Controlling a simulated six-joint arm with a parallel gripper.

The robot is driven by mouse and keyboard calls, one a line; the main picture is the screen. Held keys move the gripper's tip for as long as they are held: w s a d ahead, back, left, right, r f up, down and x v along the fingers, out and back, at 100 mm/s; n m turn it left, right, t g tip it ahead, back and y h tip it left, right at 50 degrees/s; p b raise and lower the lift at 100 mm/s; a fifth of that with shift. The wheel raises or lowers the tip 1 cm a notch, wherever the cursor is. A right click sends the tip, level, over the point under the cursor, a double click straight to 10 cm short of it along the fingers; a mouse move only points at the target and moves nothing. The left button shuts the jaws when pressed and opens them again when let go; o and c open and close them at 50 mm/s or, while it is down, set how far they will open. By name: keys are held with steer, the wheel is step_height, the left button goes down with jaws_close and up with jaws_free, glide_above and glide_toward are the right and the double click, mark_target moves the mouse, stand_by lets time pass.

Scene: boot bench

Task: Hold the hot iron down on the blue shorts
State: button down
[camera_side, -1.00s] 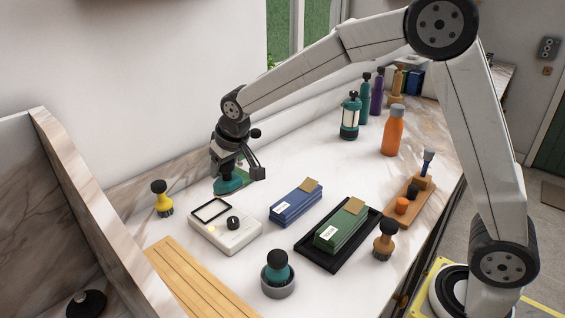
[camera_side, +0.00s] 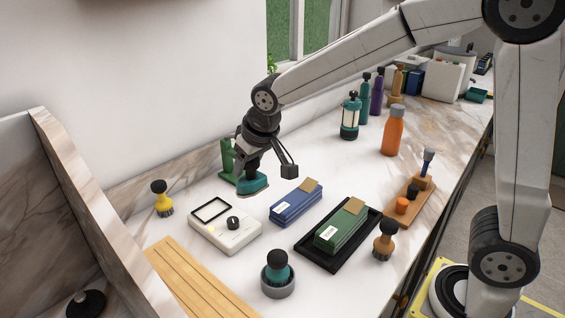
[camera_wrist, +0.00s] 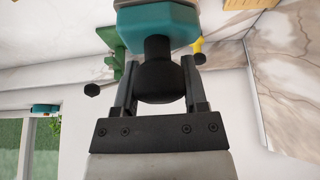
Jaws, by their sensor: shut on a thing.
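My gripper (camera_side: 266,166) is shut on the black knob handle of the teal iron (camera_side: 252,184). In the wrist view, both fingers of my gripper (camera_wrist: 160,75) clasp the knob, and the teal body of the iron (camera_wrist: 155,30) is beyond it. The iron is in the air, with its pale sole just showing at the lower edge. The blue shorts (camera_side: 290,207), a folded bundle with a white label and a tan tab, lie on the counter to the right of the iron and nearer the camera. The iron is apart from them.
A green stand (camera_side: 228,158) is behind the iron. A white box with a dial (camera_side: 226,229) lies left of the shorts. A green bundle (camera_side: 340,229) sits in a black tray (camera_side: 309,248) to the right. An orange bottle (camera_side: 393,132) and teal lantern (camera_side: 349,118) stand farther back.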

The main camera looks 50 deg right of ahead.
stand_by(0.4)
steer(key=shift+w+d+f, duration=0.1)
steer(key=shift+w+d, duration=0.1)
steer(key=shift+d, duration=0.45)
steer(key=d+f+m+h, duration=0.1)
steer(key=d+f+m, duration=0.1)
steer(key=d, duration=0.8)
steer(key=d+f+m+h, duration=0.1)
steer(key=d+f+m, duration=0.2)
steer(key=d, duration=0.8)
steer(key=shift+f+m+g, duration=0.3)
steer(key=shift+m, duration=0.2)
steer(key=shift+s+f, duration=0.1)
steer(key=shift+f, duration=0.05)
steer(key=shift+f, duration=2.05)
steer(key=shift+f, duration=0.75)
stand_by(1.4)
